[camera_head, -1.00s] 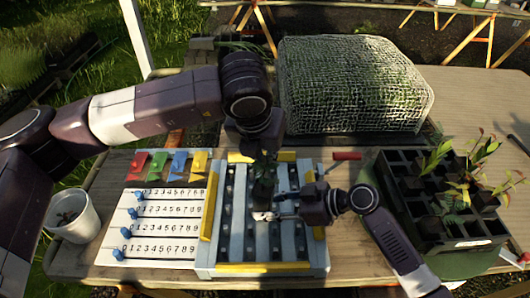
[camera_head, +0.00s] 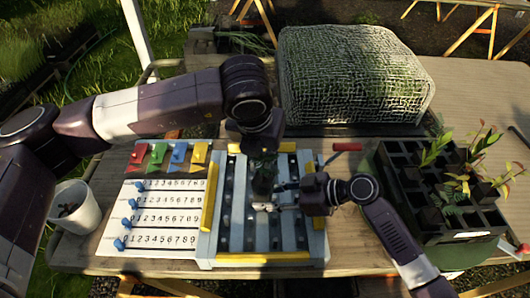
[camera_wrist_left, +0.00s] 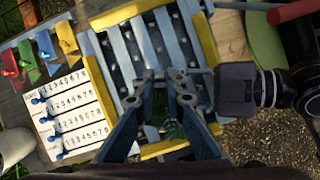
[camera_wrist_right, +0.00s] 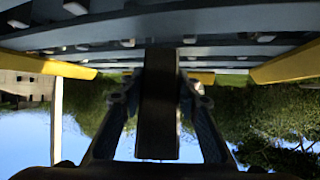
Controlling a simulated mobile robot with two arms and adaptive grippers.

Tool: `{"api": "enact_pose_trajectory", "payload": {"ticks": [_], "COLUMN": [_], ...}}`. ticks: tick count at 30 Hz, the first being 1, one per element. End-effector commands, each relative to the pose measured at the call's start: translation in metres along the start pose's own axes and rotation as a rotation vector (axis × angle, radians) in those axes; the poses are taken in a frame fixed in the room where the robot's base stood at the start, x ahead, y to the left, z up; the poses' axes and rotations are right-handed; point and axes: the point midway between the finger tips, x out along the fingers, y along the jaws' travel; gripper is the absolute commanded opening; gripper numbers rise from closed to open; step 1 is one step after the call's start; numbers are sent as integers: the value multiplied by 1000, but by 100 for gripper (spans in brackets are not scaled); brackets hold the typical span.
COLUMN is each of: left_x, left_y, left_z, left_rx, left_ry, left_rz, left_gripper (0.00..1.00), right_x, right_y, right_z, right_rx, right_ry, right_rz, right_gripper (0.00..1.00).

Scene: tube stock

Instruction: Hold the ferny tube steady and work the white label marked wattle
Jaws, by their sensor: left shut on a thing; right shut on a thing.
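The ferny tube (camera_head: 263,181) is dark, narrow and upright over the slatted blue-grey rack (camera_head: 231,255). My left gripper (camera_head: 262,152) comes down on it from above and is shut on it. In the left wrist view green foliage (camera_wrist_left: 168,128) shows between the fingers. My right gripper (camera_head: 280,203) reaches in from the right and is shut at the near side of the tube. A small white label (camera_head: 263,207) shows at its fingertips; its writing is too small to read. In the right wrist view the dark tube (camera_wrist_right: 158,100) stands between the fingers and hides the label.
A numbered white board (camera_head: 160,230) with blue pegs and coloured tags lies left of the rack, a white pot (camera_head: 78,212) beyond it. A black crate (camera_head: 430,222) of seedlings stands right. A netted frame (camera_head: 350,85) is behind. A red-handled tool (camera_head: 346,147) lies between.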

Motion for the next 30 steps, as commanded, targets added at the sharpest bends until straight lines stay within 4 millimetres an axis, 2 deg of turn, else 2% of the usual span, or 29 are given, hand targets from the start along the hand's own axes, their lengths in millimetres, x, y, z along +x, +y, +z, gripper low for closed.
{"api": "enact_pose_trajectory", "payload": {"ticks": [7,8,13,22,26,30], "left_x": [4,4,4,2,-12,-39], "left_y": [0,0,0,0,0,0], "left_z": [-2,-2,-2,-1,0,0], "left_rx": [0,0,0,0,0,0], "left_ry": [1,1,0,-1,-4,-5], "left_rz": [-1,0,0,0,-2,-1], "left_gripper": [4,14,31,31,31,31], "right_x": [0,0,0,0,0,0], "right_y": [0,0,0,0,0,0], "right_z": [0,0,0,0,0,0], "right_rx": [0,0,0,0,0,0], "right_ry": [0,0,0,0,0,-1], "right_rz": [0,0,0,0,0,0], "right_gripper": [16,16,16,16,16,16]}}
